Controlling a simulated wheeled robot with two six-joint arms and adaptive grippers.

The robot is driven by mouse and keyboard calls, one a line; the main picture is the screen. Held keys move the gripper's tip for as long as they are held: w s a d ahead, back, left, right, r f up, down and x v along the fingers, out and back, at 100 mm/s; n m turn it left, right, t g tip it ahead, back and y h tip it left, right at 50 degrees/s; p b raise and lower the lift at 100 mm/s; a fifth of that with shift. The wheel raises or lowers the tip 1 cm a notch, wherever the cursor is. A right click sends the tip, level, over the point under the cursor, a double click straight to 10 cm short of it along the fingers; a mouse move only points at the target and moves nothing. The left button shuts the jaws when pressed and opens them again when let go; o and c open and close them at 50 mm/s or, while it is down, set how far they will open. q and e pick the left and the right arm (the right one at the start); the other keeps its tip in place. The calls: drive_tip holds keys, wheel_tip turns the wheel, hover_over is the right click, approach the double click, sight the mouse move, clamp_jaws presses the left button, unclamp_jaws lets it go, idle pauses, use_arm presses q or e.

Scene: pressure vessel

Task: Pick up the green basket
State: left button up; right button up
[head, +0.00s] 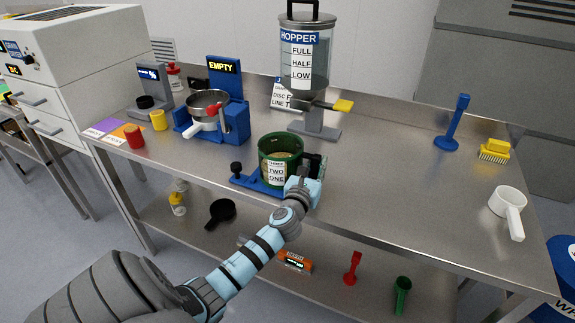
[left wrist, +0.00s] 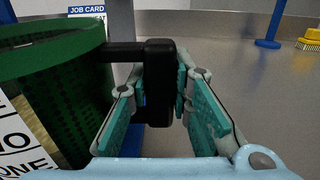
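The green basket (head: 281,144), a round mesh container with a black handle and a THREE/TWO/ONE label, stands upright on a blue base (head: 247,181) at the front middle of the steel table. Its green mesh wall (left wrist: 70,95) fills the left of the left wrist view. My left gripper (head: 308,176) is at the handle on the basket's right side. In the wrist view its two fingers (left wrist: 158,95) stand on either side of the black handle (left wrist: 158,60), with a gap visible at the left finger. The gripper looks open. My right gripper is not in view.
A hopper (head: 305,60) stands behind the basket. A blue stand (head: 236,122) with a metal bowl is to the left. A blue upright tool (head: 456,125), yellow brush (head: 495,150) and white scoop (head: 508,208) are to the right. The table between is clear.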

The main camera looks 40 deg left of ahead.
use_arm(q)
clamp_jaws()
